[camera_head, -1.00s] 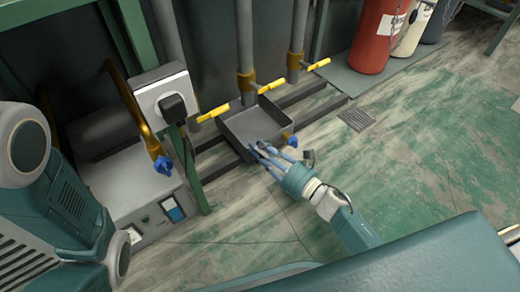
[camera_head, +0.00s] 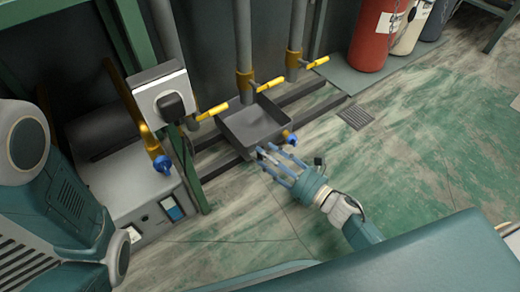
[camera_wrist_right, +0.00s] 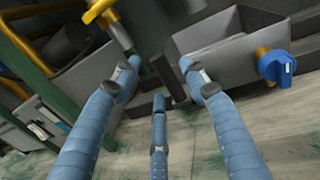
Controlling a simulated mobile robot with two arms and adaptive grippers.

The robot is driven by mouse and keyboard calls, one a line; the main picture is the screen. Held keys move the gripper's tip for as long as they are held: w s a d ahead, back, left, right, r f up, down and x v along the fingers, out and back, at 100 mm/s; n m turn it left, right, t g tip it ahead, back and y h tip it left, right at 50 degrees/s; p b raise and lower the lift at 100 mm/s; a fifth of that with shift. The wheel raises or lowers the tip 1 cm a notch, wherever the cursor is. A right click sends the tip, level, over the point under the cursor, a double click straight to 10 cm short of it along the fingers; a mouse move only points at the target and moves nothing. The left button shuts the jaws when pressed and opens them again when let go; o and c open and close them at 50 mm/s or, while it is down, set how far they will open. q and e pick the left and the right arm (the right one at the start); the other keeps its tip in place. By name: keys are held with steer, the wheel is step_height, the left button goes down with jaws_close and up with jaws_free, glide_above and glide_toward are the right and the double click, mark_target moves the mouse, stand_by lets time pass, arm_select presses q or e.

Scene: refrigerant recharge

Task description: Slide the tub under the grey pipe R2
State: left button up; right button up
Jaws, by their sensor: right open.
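The grey tub (camera_head: 236,131) is a shallow square tray resting on the dark rails at the foot of the pipes, under the middle grey pipe (camera_head: 243,40) as seen in the head view. I see no label marking R2. My right gripper (camera_head: 268,161) is open and empty, just in front of the tub's near side and apart from it. In the right wrist view its blue fingers (camera_wrist_right: 160,90) are spread, with the tub (camera_wrist_right: 228,62) beyond at the upper right. The left gripper is not in view; only a teal part of my body shows at left.
Yellow valve handles (camera_head: 213,111) stick out near the pipes. A blue knob (camera_head: 291,138) sits at the tub's right corner. A grey machine box (camera_head: 137,190) and a socket (camera_head: 164,91) stand at left. A red cylinder (camera_head: 376,36) stands at the back right.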

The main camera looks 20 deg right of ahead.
steer(key=v, duration=0.8)
